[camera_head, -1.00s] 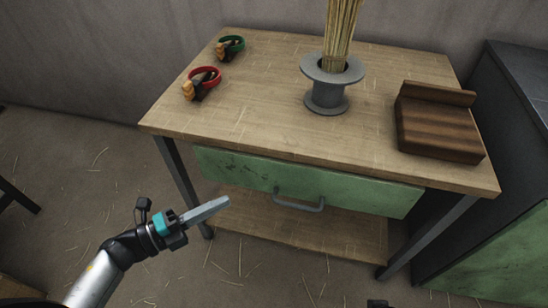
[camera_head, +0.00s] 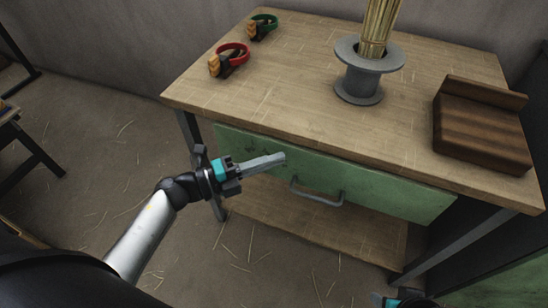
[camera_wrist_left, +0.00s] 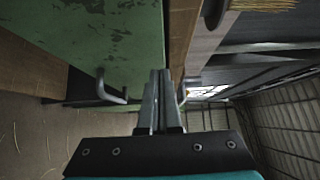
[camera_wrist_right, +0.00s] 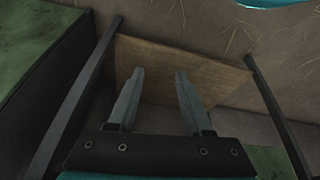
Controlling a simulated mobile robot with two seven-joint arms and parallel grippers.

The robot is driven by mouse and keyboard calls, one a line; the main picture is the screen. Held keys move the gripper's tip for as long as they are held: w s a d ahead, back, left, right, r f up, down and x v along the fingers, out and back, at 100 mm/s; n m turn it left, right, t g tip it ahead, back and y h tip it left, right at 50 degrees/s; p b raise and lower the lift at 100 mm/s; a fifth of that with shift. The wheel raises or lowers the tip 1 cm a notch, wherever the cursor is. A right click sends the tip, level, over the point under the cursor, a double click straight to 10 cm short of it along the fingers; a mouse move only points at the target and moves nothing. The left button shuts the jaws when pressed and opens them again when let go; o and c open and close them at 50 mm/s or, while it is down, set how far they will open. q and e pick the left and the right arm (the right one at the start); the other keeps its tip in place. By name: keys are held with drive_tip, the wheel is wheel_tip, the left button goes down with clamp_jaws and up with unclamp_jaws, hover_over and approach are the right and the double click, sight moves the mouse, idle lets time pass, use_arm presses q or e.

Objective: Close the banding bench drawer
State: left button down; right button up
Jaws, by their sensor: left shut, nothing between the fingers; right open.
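The banding bench drawer (camera_head: 392,190) has a worn green front under the wooden bench top, with a grey bar handle (camera_head: 318,194) at its middle. I see no drawer interior; how far the front stands out is hard to tell. My left gripper (camera_head: 283,158) is shut and empty, its tips in front of the drawer face, left of and above the handle. In the left wrist view the green front (camera_wrist_left: 95,35) and handle (camera_wrist_left: 108,88) are left of the fingers; contact is unclear. My right gripper (camera_wrist_right: 158,76) is open and empty, with the lower shelf (camera_wrist_right: 165,62) beyond it.
Bench legs (camera_head: 445,245) flank the shelf. A dark cabinet stands right.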

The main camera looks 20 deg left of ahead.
sight(280, 146)
use_arm(q)
drive_tip(key=shift+w, duration=0.75)
use_arm(e)
drive_tip(key=shift+r, duration=0.65)
use_arm(q)
drive_tip(key=shift+w, duration=1.15)
drive_tip(key=shift+w+r, duration=0.1)
drive_tip(key=shift+w, duration=0.1)
use_arm(e)
drive_tip(key=shift+s+r, duration=0.1)
drive_tip(key=shift+s, duration=0.05)
